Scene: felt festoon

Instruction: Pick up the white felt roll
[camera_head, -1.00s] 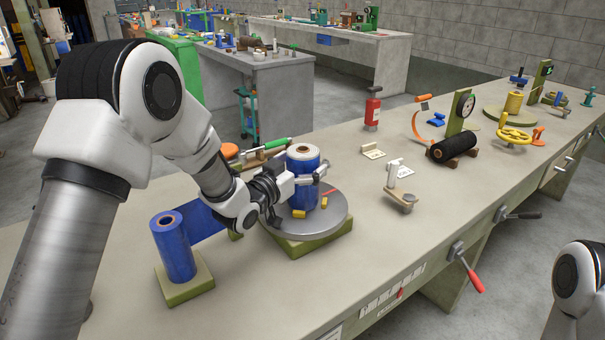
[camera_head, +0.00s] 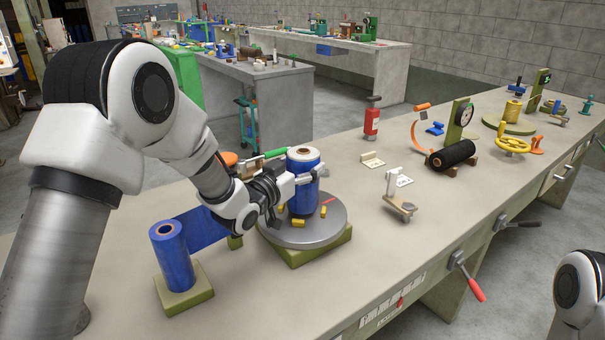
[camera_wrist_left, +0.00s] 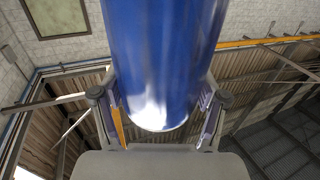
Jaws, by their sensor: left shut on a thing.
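A blue roll (camera_head: 303,190) with a pale core stands upright over the round grey turntable (camera_head: 322,234). I see no plainly white felt roll. My left gripper (camera_head: 301,179) is shut on the blue roll, with a finger on each side. The left wrist view shows the blue roll (camera_wrist_left: 163,60) upright between the fingers, with a bright patch near its lower end. I cannot tell whether its foot touches the turntable. Only a part of my right arm shows at the lower right; its gripper is out of view.
Another blue roll (camera_head: 173,252) stands on a green base (camera_head: 186,291), a blue sheet (camera_head: 207,225) behind it. Small yellow blocks (camera_head: 298,223) lie on the turntable. The front middle bench is clear.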

